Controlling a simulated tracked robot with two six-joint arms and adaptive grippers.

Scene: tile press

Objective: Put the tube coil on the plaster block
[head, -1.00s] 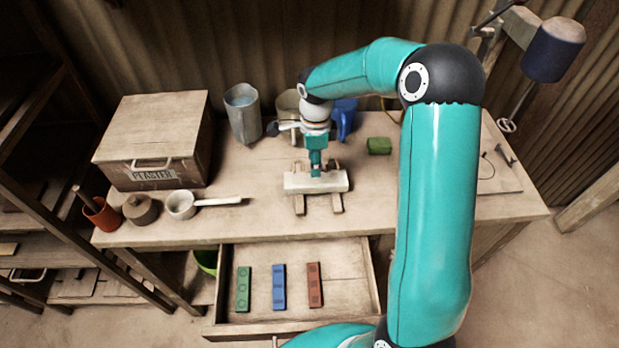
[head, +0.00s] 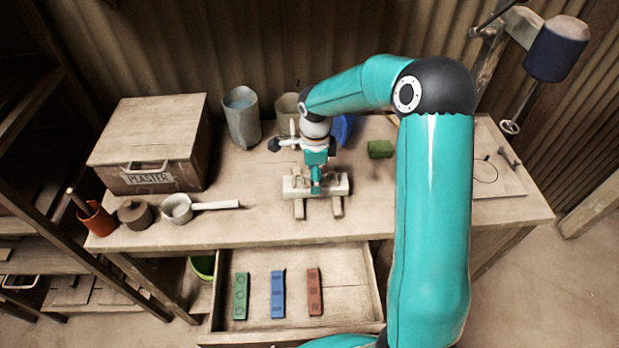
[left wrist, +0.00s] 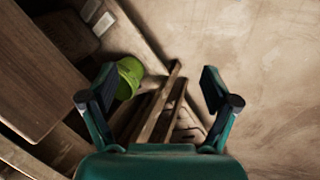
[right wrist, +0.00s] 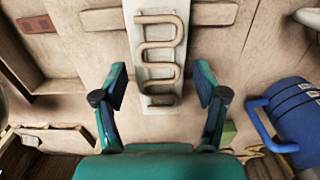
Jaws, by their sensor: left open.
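The plaster block (head: 341,186), a pale slab, lies across two wooden bars at the middle of the bench. In the right wrist view the tube coil (right wrist: 160,18), a tan snaking tube, lies over the face of the pale block (right wrist: 160,109). Whether it touches all along cannot be told. My right gripper (head: 316,187) is over the block. In the right wrist view my right gripper (right wrist: 160,82) is open, its fingers apart on either side of the coil and block. My left gripper (left wrist: 160,88) is open and empty, away from the bench top.
A plaster box (head: 148,145), a saucepan (head: 177,208) and an orange pot (head: 97,219) stand left. A grey jug (head: 242,120) and a blue jug (head: 342,130) stand behind. A green block (head: 380,149) lies right. The open drawer (head: 345,325) holds green, blue and red strips.

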